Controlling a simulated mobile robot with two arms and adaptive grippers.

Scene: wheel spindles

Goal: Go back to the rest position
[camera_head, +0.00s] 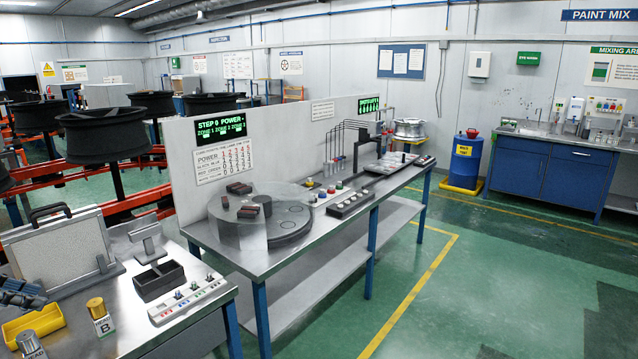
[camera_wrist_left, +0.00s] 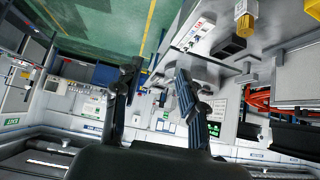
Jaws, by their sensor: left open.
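The right gripper does not show in either view. The task line names no object.
The near bench (camera_head: 190,338) holds a yellow bin (camera_head: 38,322), gold-capped jar (camera_head: 98,312), black tray (camera_head: 158,280) and switch box (camera_head: 188,299). A second bench (camera_head: 270,262) carries a round turntable (camera_head: 285,238). Green floor (camera_head: 500,280) is clear at right.

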